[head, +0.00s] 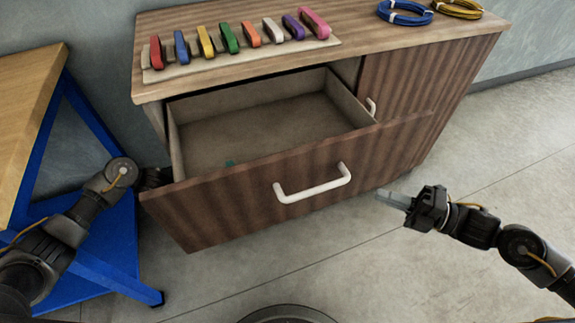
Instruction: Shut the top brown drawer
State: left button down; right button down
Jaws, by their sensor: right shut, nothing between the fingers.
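The top brown drawer (240,208) stands pulled out of a wooden cabinet (413,72). Its dark wood-grain front has a white bar handle (313,186). The drawer inside is mostly bare, with a small green thing (230,163) on its floor near the front. My right gripper (392,200) is shut and empty, to the right of the drawer front and apart from the handle. My left arm comes in from the left; its gripper (153,177) is at the drawer's left side, partly hidden behind the drawer front, so its fingers do not show clearly.
On the cabinet top, a tray (155,74) holds a row of several coloured pieces, with blue (404,13) and yellow (457,8) cable coils to the right. A blue-framed wooden table (28,120) stands at left. The floor in front and at right is clear.

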aim_at(353, 176)
pick_arm(q)
jog(key=shift+r, duration=0.1)
pick_arm(e)
jog(key=shift+w+a, duration=0.8)
jog(key=shift+w, duration=0.3)
jog(key=shift+w+a, duration=0.75)
jog(key=shift+w, duration=0.35)
